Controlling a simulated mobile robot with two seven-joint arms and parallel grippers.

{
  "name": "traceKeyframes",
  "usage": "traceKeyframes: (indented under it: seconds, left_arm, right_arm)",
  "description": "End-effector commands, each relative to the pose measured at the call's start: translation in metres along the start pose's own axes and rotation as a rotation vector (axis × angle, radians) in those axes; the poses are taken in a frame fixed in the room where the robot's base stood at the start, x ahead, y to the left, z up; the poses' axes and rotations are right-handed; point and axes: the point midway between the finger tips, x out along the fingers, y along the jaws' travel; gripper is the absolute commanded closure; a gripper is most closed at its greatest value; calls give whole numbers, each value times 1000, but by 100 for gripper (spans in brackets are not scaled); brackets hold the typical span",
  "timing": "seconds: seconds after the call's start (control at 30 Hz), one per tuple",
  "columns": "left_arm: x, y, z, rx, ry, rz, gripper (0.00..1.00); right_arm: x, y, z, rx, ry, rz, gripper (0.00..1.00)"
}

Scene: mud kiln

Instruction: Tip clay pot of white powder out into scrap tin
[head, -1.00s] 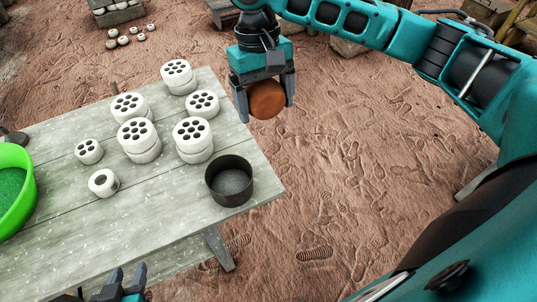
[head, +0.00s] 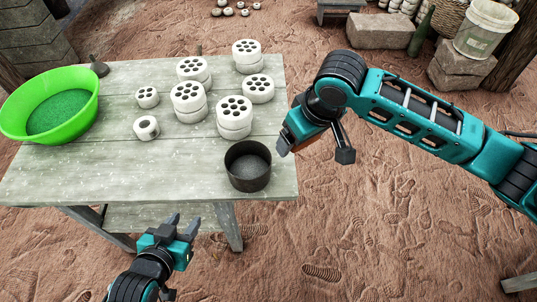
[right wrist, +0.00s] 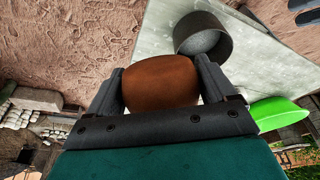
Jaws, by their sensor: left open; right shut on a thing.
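The scrap tin (head: 248,168), a dark round open tin, stands near the right front corner of the table; its inside looks grey. My right gripper (head: 290,147) is tilted over toward the tin's right side. It is shut on the brown clay pot (head: 304,144), mostly hidden behind the gripper here. In the right wrist view the pot (right wrist: 160,83) sits between both fingers, with the tin (right wrist: 203,36) just beyond it. The pot's mouth and any white powder are not visible. My left gripper (head: 182,226) is open and empty, in front of the table's near edge.
The grey table (head: 60,178) carries several white discs with holes, some stacked (head: 234,117), behind the tin. A small white ring piece (head: 146,128) lies to their left. A green bowl (head: 78,80) stands at the far left. The table's front left is clear.

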Motion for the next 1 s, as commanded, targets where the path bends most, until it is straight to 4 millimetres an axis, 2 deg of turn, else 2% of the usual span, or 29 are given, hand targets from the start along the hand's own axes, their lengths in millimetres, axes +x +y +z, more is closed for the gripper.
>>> traceKeyframes:
  seconds: [0.03, 0.1, 0.2, 0.4, 0.47, 0.5, 0.77, 1.0]
  left_arm:
    - [2, 0, 2, 0, 0, 0, 57]
    - [2, 0, 3, 0, 0, 0, 57]
    - [3, 0, 5, 0, -1, -1, 57]
    - [5, 0, 8, 0, -1, -1, 57]
    - [6, 0, 8, 0, -1, -1, 57]
    - [6, 0, 9, 0, -1, -1, 57]
    - [11, -1, 16, 0, -1, -2, 57]
    - [28, 0, 41, 0, -1, -2, 57]
  right_arm:
    - [17, -14, -1, -73, 79, -35, 57]
    - [30, -26, -7, -161, 191, -78, 57]
    - [47, -40, -14, -256, 339, -141, 57]
    - [68, -56, -22, -340, 566, -235, 57]
    - [71, -59, -22, -348, 612, -249, 57]
    - [73, -60, -22, -350, 635, -255, 65]
    - [76, -61, -23, -354, 715, -270, 65]
    - [71, -62, -27, -343, 817, -289, 65]
